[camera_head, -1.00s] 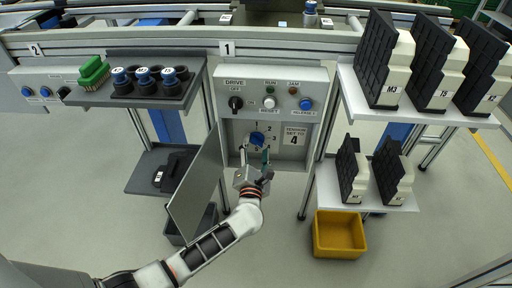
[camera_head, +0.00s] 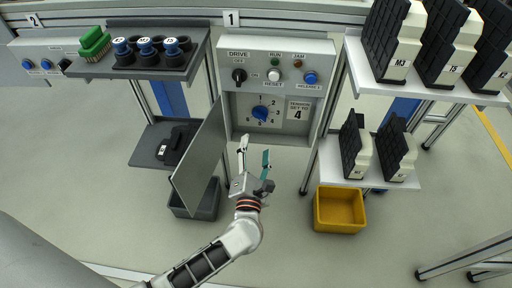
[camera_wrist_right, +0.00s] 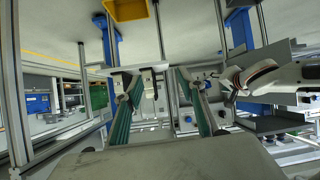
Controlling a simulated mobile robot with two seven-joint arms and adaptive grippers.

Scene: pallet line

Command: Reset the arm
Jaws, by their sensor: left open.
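My left arm reaches up from the bottom of the head view. Its gripper (camera_head: 255,150) is open and empty, with its fingers pointing at the panel, just below the blue tension dial (camera_head: 261,113) and apart from it. The dial sits in an open recess of the control panel (camera_head: 292,62), beside a label reading "TENSION SET TO 4". The panel's grey door (camera_head: 201,150) stands swung open to the left of the gripper. My right gripper (camera_wrist_right: 158,80) shows only in the right wrist view, with its fingers spread and nothing between them.
A left shelf (camera_head: 180,68) holds a green brush (camera_head: 95,43) and several black-and-blue cylinders. Right shelves hold black-and-cream blocks (camera_head: 393,40). A yellow bin (camera_head: 340,206) and a grey bin (camera_head: 206,200) stand below. The floor in front is clear.

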